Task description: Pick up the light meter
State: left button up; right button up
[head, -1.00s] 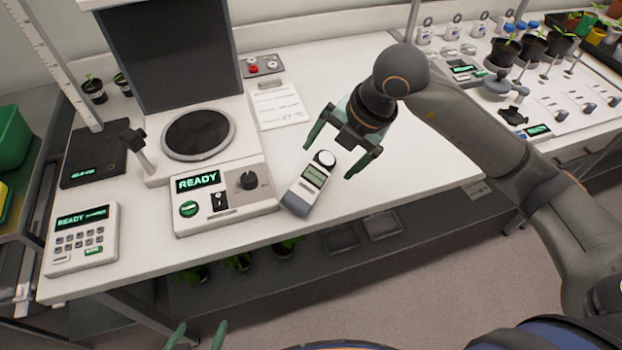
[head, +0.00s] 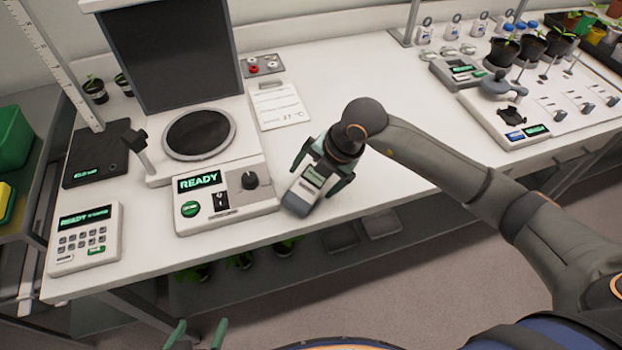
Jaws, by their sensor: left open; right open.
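The light meter (head: 298,203) is a small grey-and-white handheld device with a greenish screen. It lies on the white bench near the front edge, just right of the box reading READY. My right gripper (head: 322,179) is over the meter, its green fingers open on either side of it. The gripper hides the meter's white round sensor end. I cannot tell whether the fingers touch the meter. My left gripper (head: 196,337) shows only as two green fingertips at the bottom edge; it is open and empty, well away from the meter.
The READY control box (head: 226,200) stands close left of the meter. A keypad unit (head: 86,238) sits at the bench's left end. A paper card (head: 281,106) lies behind. A white tray with instruments (head: 520,115) is at right. The bench middle is clear.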

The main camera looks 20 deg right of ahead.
jog(key=shift+f, duration=0.2)
jog(key=c, duration=1.5)
grip_shut()
jog(key=shift+r, duration=0.15)
